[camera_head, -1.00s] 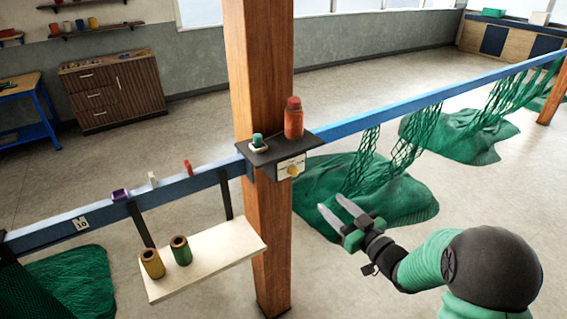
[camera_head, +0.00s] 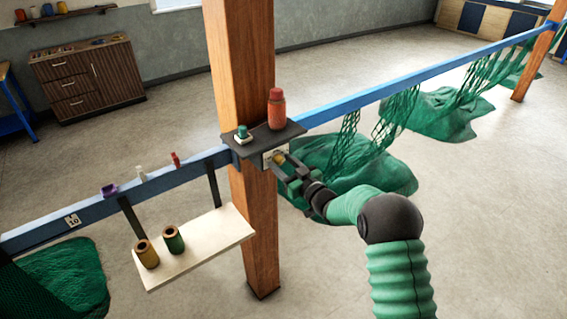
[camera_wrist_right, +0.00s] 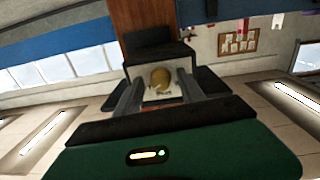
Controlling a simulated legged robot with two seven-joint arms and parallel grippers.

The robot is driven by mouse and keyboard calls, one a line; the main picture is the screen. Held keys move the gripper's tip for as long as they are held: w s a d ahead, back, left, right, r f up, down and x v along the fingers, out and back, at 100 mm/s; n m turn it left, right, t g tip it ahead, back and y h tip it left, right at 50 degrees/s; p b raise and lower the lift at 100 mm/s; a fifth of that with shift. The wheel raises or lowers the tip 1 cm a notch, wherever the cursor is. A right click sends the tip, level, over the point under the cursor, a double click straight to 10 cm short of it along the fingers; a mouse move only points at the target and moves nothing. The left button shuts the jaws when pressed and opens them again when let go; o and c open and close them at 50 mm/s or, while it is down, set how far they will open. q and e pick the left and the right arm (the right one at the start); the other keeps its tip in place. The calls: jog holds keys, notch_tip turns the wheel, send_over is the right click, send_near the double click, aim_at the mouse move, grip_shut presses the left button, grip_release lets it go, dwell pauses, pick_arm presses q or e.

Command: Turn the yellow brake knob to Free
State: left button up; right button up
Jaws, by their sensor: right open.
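The yellow brake knob (camera_head: 278,159) sits on a pale plate (camera_head: 267,160) under the front of a dark shelf on the wooden post. In the right wrist view the round knob (camera_wrist_right: 160,78) shows between my fingers, with its plate (camera_wrist_right: 162,93) behind it; the lettering is too small to read. My right gripper (camera_head: 281,163) is open, its fingertips at the plate, one on either side of the knob. I cannot tell whether they touch it. The fingers partly hide the knob in the head view. My left gripper is not in view.
The dark shelf (camera_head: 262,139) above the knob holds a red bottle (camera_head: 276,110) and a small green-topped item (camera_head: 243,134). A blue rail (camera_head: 400,82) crosses the post (camera_head: 240,60). A pale board (camera_head: 200,249) with two spools hangs lower left. Green nets (camera_head: 345,165) lie behind my right arm.

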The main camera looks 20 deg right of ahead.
jog(key=shift+a, duration=0.15)
jog(key=shift+c, duration=0.5)
jog(key=shift+a, duration=0.1)
jog(key=c, duration=0.5)
jog(key=shift+d, duration=0.2)
grip_shut()
jog(key=shift+d, duration=0.15)
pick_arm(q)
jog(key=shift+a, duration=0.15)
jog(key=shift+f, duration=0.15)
